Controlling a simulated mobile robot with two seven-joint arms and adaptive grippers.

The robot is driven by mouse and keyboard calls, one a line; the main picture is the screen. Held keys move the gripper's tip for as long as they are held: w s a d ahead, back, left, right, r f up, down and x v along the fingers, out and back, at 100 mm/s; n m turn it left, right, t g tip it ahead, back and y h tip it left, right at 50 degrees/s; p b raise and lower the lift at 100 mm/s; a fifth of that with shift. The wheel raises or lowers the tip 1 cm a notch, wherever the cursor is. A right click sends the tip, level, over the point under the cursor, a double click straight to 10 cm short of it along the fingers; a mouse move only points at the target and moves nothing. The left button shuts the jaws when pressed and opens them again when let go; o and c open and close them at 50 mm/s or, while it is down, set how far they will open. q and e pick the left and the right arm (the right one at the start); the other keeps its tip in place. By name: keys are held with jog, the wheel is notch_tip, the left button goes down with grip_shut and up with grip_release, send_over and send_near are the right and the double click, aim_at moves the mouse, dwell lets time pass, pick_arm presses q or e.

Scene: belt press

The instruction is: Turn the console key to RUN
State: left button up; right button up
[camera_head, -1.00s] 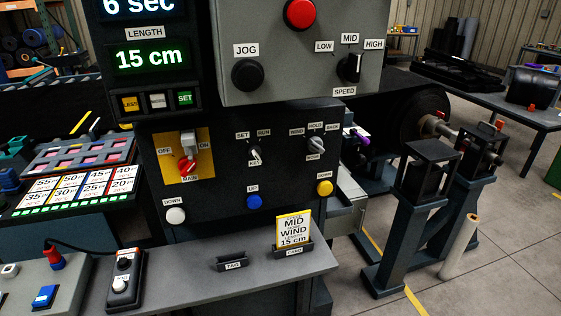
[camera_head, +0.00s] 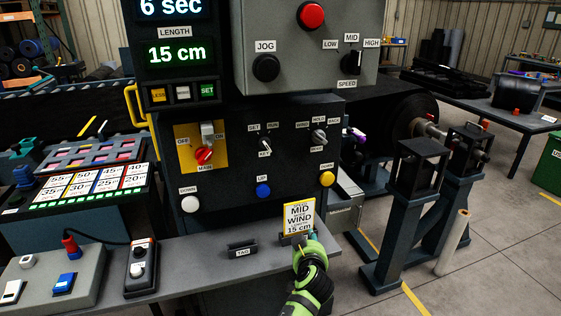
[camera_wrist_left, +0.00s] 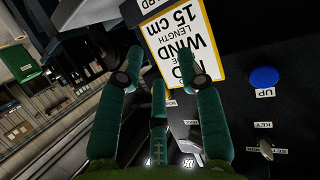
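The console key (camera_head: 264,144) is a small dark switch on the black panel, with SET and RUN labels above it and KEY below. Its handle appears tilted toward SET. It also shows at the lower right edge of the left wrist view (camera_wrist_left: 266,150). My left gripper (camera_head: 302,240) is green and reaches up from the bottom in front of the card holder, below and to the right of the key. In the left wrist view its teal fingers (camera_wrist_left: 161,70) are spread and empty, with the card beyond them. My right gripper is in neither view.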

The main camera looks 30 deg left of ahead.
pick_arm(q)
jog(key=w+a+r+n+y, duration=0.1)
jog(key=a+r+n+y, duration=0.25)
jog(key=r, duration=0.85)
jog(key=n+y, duration=0.4)
jog(key=n, duration=0.2)
send_near(266, 141)
jog(key=shift+h, duration=0.25)
jog(key=p+x, duration=0.2)
jog(key=x, duration=0.3)
jog(key=shift+a+r, duration=0.15)
jog(key=shift+r, duration=0.05)
jog(key=shift+w+a+f+p, duration=0.2)
jog(key=shift+w+a+p, duration=0.15)
grip_shut()
